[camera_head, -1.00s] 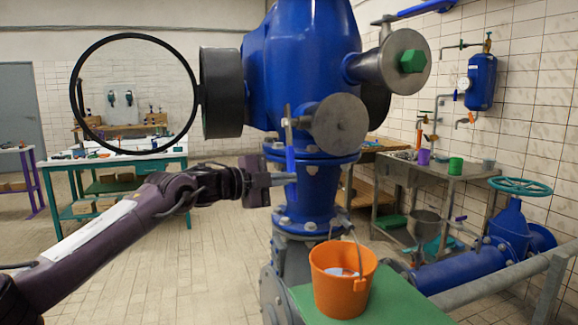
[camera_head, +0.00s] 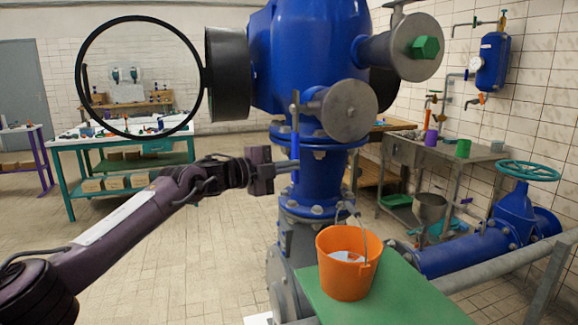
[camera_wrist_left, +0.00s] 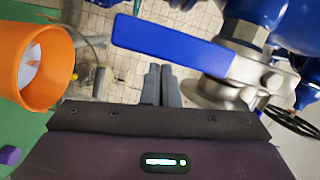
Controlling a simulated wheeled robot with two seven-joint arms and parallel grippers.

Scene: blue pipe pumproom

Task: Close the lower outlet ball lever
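The lower outlet ball lever (camera_head: 295,148) has a blue handle and hangs down beside the lower flanged outlet (camera_head: 348,110) of the blue pump. In the left wrist view the blue handle (camera_wrist_left: 172,46) runs leftward from a metal valve body (camera_wrist_left: 238,68). My left gripper (camera_head: 290,167) is at the lower end of the handle in the head view. In the left wrist view its two fingers (camera_wrist_left: 161,84) are close together with nothing visible between them, and they end just short of the handle in the picture. Whether they touch it I cannot tell. My right gripper is not in view.
An orange bucket (camera_head: 348,262) stands on a green-topped surface (camera_head: 400,303) just below and right of the lever. A black ring (camera_head: 82,75) on the pump stands above my left arm. A green handwheel valve (camera_head: 528,172) is at right. Floor at left is open.

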